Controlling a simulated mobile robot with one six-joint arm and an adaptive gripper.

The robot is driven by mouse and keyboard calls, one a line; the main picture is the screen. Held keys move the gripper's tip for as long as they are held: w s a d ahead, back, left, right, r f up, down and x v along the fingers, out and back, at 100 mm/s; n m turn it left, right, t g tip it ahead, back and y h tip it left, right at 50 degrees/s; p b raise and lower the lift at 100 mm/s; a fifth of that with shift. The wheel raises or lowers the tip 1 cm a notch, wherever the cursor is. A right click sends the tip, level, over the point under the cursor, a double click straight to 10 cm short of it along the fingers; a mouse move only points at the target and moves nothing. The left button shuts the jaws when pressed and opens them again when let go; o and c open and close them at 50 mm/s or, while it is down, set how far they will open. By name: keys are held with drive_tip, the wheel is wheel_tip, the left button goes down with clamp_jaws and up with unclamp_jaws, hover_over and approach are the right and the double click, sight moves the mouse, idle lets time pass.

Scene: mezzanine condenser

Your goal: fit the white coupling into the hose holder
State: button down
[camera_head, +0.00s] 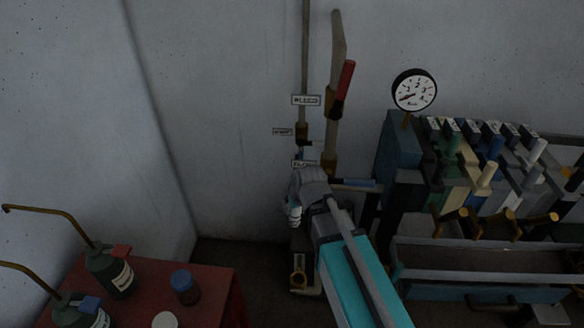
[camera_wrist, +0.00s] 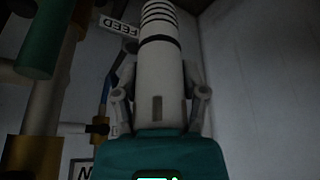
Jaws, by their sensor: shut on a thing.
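My gripper (camera_wrist: 163,95) is shut on a white cylinder with dark rings, which looks like the white coupling (camera_wrist: 160,60), in the wrist view. The fingers press on its two sides, and its ringed end points away from my teal wrist. In the head view my gripper (camera_head: 294,208) is in front of the pipes, below the small labels; only a little of the white part shows beside it. I cannot make out the hose holder for certain. A pale fitting with a brass ring (camera_head: 299,270) stands low by the wall, below my gripper.
A vertical pipe with a red-handled valve (camera_head: 345,80) rises behind my gripper. A gauge (camera_head: 414,90) and a bank of levers (camera_head: 485,170) stand to the right. A red table (camera_head: 215,285) with bottles is at the lower left. The wall left of the pipes is clear.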

idle(0.3)
drive_tip(key=w+a+m, duration=0.1)
drive_tip(key=w+a, duration=0.2)
drive_tip(key=w, duration=1.4)
drive_tip(key=shift+w+f+m+g+h, duration=0.25)
drive_tip(key=shift+w+m+g+h, duration=0.05)
drive_tip(key=shift+w+g+h, duration=0.1)
drive_tip(key=shift+s, duration=0.15)
drive_tip(key=shift+f, duration=0.1)
drive_tip(key=shift+f+b, duration=2.8)
drive_tip(key=shift+b, duration=0.05)
drive_tip(key=shift+f+b, duration=2.6)
